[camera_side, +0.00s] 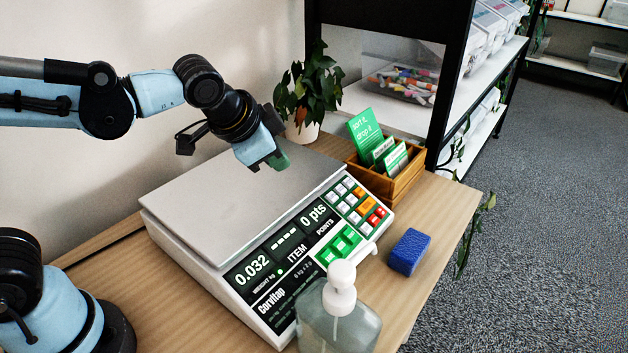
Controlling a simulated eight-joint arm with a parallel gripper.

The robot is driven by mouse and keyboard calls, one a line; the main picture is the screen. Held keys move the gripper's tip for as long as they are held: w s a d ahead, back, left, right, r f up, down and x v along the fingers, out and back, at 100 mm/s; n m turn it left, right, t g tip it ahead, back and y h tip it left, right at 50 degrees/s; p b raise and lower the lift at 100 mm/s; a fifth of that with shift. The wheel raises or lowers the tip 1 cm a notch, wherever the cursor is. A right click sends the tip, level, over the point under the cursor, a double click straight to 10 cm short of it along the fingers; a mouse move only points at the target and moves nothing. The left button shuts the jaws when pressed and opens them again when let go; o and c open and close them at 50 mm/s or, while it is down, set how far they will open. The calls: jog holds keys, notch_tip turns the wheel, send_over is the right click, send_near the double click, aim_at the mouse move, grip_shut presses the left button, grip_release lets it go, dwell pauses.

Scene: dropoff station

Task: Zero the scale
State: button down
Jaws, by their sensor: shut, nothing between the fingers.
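The scale (240,205) stands on the wooden table with a bare grey weighing plate. Its sloped front panel has a display (285,250) reading 0.032 for weight, dashes for item and 0 for points. A keypad (357,205) with white, orange and red keys sits at the panel's right, with green keys (338,244) below it. My gripper (279,163) is shut and empty, pointing down above the back right part of the plate. It looks apart from the plate, but the exact gap is hard to tell. The key labels are too small to read.
A pump bottle (340,315) stands in front of the scale and hides part of its front edge. A blue sponge (409,251) lies right of the keypad. A wooden box of cards (390,185) and a potted plant (308,90) stand behind. Bare table (450,205) shows at the right.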

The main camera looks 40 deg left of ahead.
jog(key=w+d+m, duration=0.5)
jog(key=w+d, duration=0.1)
jog(key=d, duration=0.3)
jog(key=m+t, duration=0.1)
jog(key=m, duration=0.3)
send_over(366, 229)
jog(key=d, duration=0.5)
jog(key=f, duration=0.3)
jog(key=shift+s, duration=0.35)
jog(key=shift+f, duration=0.1)
jog(key=shift+a+f, duration=0.6)
jog(key=shift+f, duration=0.75)
jog(key=shift+a+f, duration=0.55)
jog(key=shift+f, duration=0.75)
jog(key=shift+a+f, duration=0.6)
jog(key=shift+f, duration=0.75)
jog(key=shift+f, duration=0.1)
jog(key=shift+a+f, duration=0.15)
jog(key=shift+f, duration=0.1)
